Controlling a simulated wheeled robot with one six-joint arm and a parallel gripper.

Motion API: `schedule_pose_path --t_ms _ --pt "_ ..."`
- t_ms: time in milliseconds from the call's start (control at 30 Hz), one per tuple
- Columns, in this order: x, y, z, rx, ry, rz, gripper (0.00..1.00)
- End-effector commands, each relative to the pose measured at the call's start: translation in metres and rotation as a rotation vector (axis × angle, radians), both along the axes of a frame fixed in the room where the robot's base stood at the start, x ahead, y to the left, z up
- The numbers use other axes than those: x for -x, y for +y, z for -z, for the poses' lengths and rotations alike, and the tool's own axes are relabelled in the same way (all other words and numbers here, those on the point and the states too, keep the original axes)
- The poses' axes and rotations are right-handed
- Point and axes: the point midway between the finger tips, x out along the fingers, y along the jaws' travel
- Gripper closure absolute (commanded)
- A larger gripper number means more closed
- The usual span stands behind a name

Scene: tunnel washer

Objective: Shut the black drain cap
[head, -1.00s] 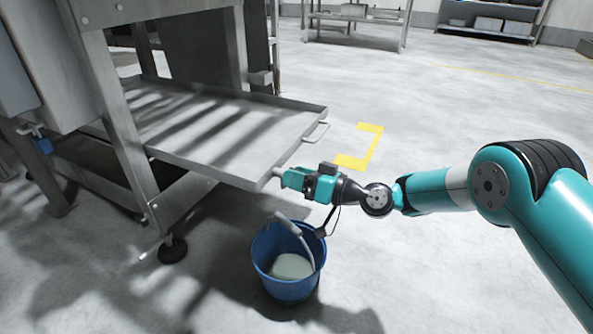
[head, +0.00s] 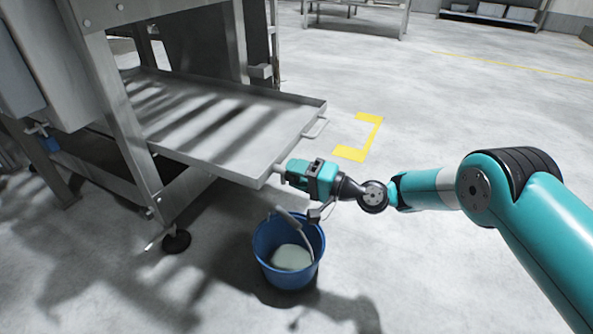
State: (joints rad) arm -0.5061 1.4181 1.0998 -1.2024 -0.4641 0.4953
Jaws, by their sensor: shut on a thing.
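My gripper (head: 282,171) is teal and dark grey, reaching in from the right in the head view. Its fingertips are at the front right corner of the grey metal tray (head: 262,177). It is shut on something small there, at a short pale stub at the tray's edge. The black drain cap itself does not show clearly; the fingers and the small scale hide it.
A blue bucket (head: 268,262) with pale liquid and a grey handle stands on the floor just below my gripper. The washer's steel frame leg (head: 123,130) is left of it. Yellow floor marking (head: 372,133) lies behind; the floor right is clear.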

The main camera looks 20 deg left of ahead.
Motion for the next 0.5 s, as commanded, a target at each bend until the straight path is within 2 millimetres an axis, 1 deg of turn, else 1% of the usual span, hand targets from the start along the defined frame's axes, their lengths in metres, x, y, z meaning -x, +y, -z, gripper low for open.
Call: schedule_pose_path --t_ms 200,500 --pt "-0.0005 -0.0002 0.0002 -0.009 0.130 0.001 0.80" --pt "-0.0006 -0.0002 0.0008 -0.016 0.217 0.001 0.80"
